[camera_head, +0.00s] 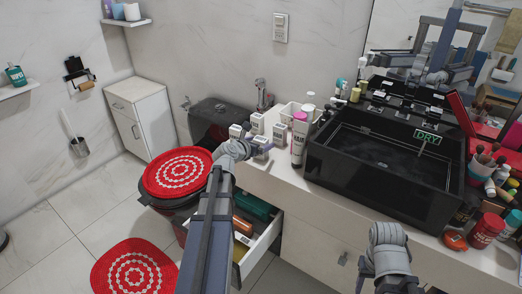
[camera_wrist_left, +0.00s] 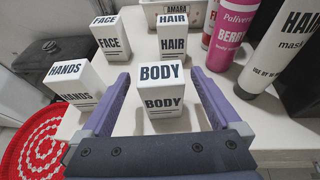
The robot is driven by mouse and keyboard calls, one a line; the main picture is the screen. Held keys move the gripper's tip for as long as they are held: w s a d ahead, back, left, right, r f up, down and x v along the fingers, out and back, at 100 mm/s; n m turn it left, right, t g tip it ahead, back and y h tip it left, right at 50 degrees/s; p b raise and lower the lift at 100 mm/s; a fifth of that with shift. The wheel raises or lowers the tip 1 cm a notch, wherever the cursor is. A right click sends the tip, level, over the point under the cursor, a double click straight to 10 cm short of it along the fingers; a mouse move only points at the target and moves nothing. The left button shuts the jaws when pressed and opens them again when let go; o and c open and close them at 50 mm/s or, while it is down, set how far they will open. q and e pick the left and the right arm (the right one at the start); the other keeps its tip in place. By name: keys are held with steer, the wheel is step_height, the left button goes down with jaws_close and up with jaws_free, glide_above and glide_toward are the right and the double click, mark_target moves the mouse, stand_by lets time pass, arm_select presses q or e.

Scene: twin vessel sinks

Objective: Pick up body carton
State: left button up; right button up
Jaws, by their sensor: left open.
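The body carton (camera_wrist_left: 163,103), a small white box with BODY in black, stands upright on the white counter. In the head view the carton (camera_head: 262,143) is partly covered by my left gripper (camera_head: 257,147). In the left wrist view my left gripper (camera_wrist_left: 160,82) is open, with one purple finger on each side of the carton and a gap on both sides. My right arm's wrist (camera_head: 388,255) is at the lower right of the head view, away from the carton; its fingers cannot be made out.
The hands carton (camera_wrist_left: 74,84) stands close left of the left finger. The face carton (camera_wrist_left: 110,37) and hair carton (camera_wrist_left: 172,38) stand behind. A pink bottle (camera_wrist_left: 237,32) and hair mask tube (camera_wrist_left: 287,50) stand right. An open drawer (camera_head: 262,248) lies below the counter.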

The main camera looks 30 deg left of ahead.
arm_select(q)
steer(key=b+x, duration=0.1)
steer(key=x, duration=0.3)
steer(key=shift+d+f, duration=0.1)
steer(key=shift+c, duration=0.2)
steer(key=c, duration=1.5)
